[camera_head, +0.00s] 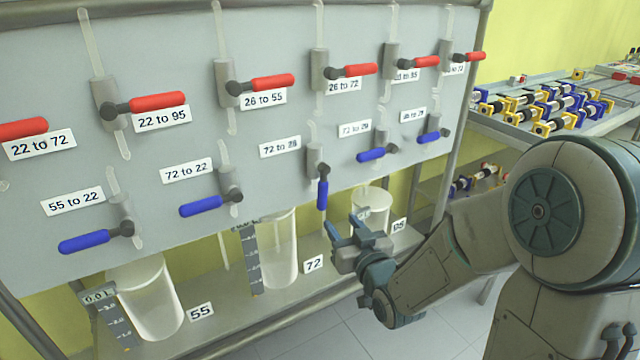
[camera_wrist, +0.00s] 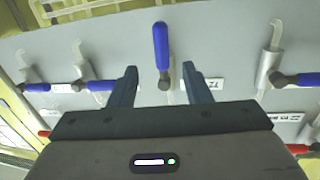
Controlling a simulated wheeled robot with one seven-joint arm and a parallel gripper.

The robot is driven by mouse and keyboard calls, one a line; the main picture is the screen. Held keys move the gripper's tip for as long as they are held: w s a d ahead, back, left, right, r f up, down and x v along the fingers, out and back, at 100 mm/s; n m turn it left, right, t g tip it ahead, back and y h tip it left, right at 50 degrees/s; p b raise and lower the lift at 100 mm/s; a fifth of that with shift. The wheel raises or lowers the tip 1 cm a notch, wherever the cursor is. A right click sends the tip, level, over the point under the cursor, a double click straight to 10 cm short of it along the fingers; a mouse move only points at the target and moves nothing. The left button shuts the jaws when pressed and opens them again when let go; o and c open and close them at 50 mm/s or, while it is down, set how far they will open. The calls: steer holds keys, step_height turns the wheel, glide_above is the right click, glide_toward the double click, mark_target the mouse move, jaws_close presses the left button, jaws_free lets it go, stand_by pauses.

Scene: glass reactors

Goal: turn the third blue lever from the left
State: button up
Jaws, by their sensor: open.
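The third blue lever from the left (camera_head: 322,194) hangs straight down from its valve on the grey panel, while the other blue levers lie roughly sideways. In the wrist view, which looks upside down, this lever (camera_wrist: 161,45) points up in the picture. My gripper (camera_head: 343,224) is open and empty, just below and to the right of the lever in the head view. In the wrist view the lever appears in line with the gap between my fingertips (camera_wrist: 160,70), mostly beyond them. I see no contact.
Neighbouring blue levers are the second (camera_head: 201,206) and fourth (camera_head: 371,155). Red levers (camera_head: 352,71) line the row above. Glass vessels (camera_head: 280,250) stand on the shelf below the panel. A bench (camera_head: 590,125) with small parts is at right.

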mark_target(320, 192)
steer(key=x, duration=1.3)
steer(key=shift+w+a+r, duration=0.2)
steer(key=shift+w+r, duration=0.05)
steer(key=shift+w, duration=0.1)
jaws_close()
